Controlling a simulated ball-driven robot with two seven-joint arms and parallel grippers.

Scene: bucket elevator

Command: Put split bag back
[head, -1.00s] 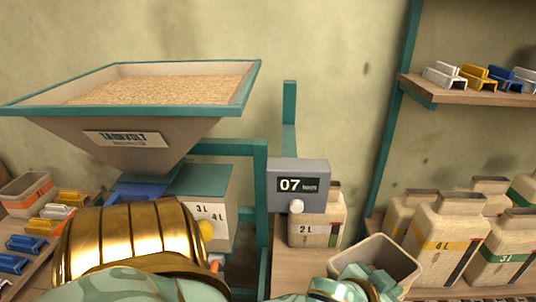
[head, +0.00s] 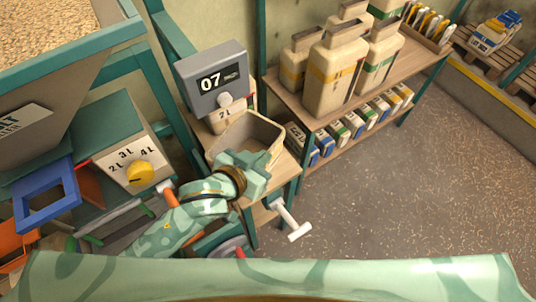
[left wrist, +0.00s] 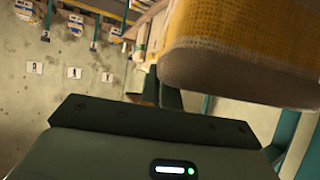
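An open-topped tan container (head: 246,124), which may be the split bag, stands beside the grey display box, tilted in the picture. My left gripper (head: 250,172) is at its near side in the head view, overlapping its near wall. The fingers are too bunched against it to tell whether they grip it. In the left wrist view a yellow woven bag surface (left wrist: 245,45) with a shaded underside fills the upper right, close above the dark gripper bar. My right gripper is not in view.
A display box (head: 212,78) reads 07. A dial box (head: 112,140) with a yellow knob stands left, below the hopper (head: 85,50). Several full bags stand on a wooden shelf (head: 289,92) behind, with small packs below. The floor (head: 400,190) at right is clear.

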